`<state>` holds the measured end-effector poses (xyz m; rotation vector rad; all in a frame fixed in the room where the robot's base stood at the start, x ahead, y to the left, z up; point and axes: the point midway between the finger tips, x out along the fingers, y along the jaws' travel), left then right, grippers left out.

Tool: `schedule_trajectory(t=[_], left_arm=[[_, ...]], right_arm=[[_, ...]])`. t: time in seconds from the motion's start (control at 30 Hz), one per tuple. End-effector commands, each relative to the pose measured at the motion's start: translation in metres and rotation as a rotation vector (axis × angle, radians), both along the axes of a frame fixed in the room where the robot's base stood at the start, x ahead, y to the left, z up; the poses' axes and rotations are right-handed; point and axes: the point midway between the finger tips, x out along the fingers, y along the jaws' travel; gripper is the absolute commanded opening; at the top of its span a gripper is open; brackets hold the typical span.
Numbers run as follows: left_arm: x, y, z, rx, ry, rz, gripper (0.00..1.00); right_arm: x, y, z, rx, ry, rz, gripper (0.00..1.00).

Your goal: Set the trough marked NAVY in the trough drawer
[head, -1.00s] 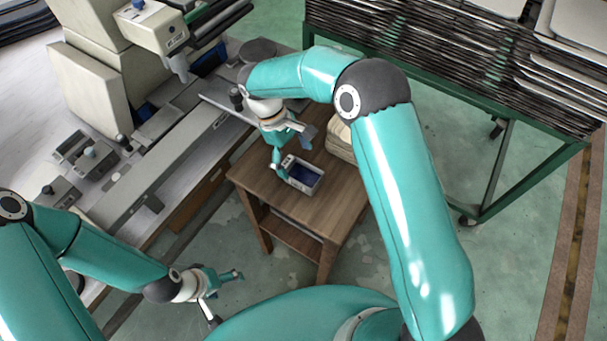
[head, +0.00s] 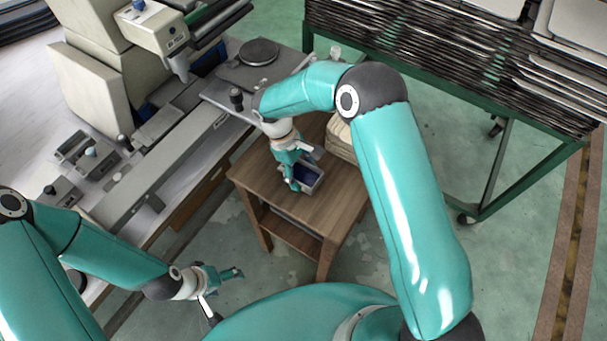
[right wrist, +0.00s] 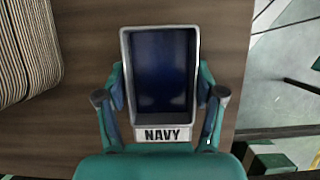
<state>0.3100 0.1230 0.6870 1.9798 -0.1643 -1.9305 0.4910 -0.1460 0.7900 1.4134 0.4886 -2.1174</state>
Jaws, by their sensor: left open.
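The trough marked NAVY (right wrist: 160,134) is a grey open box with a dark blue inside and a white label on its near end. It stands on the small wooden table, partly hidden by my right gripper in the head view (head: 315,182). My right gripper (head: 300,174) is down at the trough, one finger on each side near the label end in the right wrist view. The fingers lie very close to the walls; I cannot tell whether they press on them. My left gripper (head: 226,291) is open and empty, low at the left. I cannot make out the trough drawer for sure.
The wooden table (head: 335,212) has a lower shelf. A striped stack (right wrist: 25,50) lies beside the trough. The bench (head: 165,165) with a machine and a wooden front panel (head: 210,185) is at left. A green rack (head: 500,190) of trays is at back right.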

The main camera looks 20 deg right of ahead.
Motion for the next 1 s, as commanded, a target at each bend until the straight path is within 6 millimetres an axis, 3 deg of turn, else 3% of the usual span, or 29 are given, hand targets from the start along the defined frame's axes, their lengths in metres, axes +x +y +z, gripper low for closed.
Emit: schedule_trajectory(t=[0.03,0.3,0.67,0.87,1.0], left_arm=[[0.0,0.0,0.0,0.0,0.0,0.0,0.77],[0.0,0.0,0.0,0.0,0.0,0.0,0.77],[0.0,0.0,-0.001,0.0,0.0,0.0,0.77],[0.0,0.0,-0.005,0.0,0.0,0.0,0.77],[0.0,0.0,-0.009,0.0,0.0,0.0,0.77]], right_arm=[[0.0,0.0,0.0,0.0,0.0,0.0,0.54],[0.0,0.0,0.001,0.0,-0.002,-0.001,0.09],[0.001,0.0,0.006,0.0,-0.002,-0.001,0.09],[0.001,0.0,0.027,0.001,-0.005,0.0,0.09],[0.001,0.0,0.054,0.001,-0.007,-0.002,0.09]])
